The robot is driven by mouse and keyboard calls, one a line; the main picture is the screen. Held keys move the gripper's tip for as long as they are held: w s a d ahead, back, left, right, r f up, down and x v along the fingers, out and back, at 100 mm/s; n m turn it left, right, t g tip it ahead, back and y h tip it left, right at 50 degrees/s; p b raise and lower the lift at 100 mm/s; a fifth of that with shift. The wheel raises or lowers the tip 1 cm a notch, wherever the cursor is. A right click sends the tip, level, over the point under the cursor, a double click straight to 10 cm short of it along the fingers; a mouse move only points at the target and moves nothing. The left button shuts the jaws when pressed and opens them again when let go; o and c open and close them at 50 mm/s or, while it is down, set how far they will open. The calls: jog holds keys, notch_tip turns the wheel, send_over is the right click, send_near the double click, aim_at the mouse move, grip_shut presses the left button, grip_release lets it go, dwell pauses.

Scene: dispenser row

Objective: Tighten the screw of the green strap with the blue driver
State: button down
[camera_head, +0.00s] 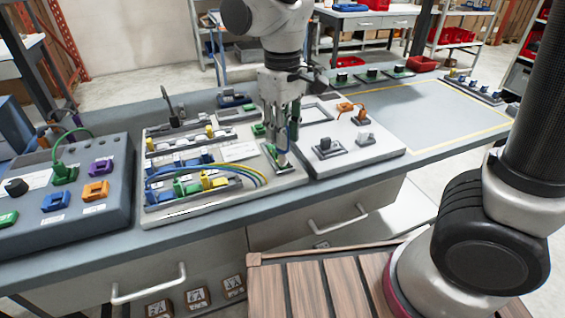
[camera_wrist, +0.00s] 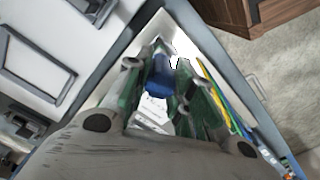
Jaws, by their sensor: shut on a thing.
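My gripper (camera_head: 282,145) points down over the right end of the white board (camera_head: 190,212) on the bench. In the wrist view my gripper (camera_wrist: 160,72) is shut on the blue driver (camera_wrist: 159,80), whose blue body shows between the fingers. In the head view the driver is mostly hidden by the fingers. A small green-edged plate (camera_head: 270,157) lies under the fingertips; it may be the green strap. Its screw is hidden, and I cannot tell whether the driver touches it.
Blue, green and yellow connectors with looping cables (camera_head: 245,172) sit just left of my gripper. A white panel (camera_head: 375,150) with grey knobs stands right of it. A blue-grey console (camera_head: 100,215) is at far left. The yellow-outlined bench area (camera_head: 430,115) is clear.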

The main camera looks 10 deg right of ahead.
jog(key=shift+m, duration=0.3)
jog(key=shift+r, duration=0.9)
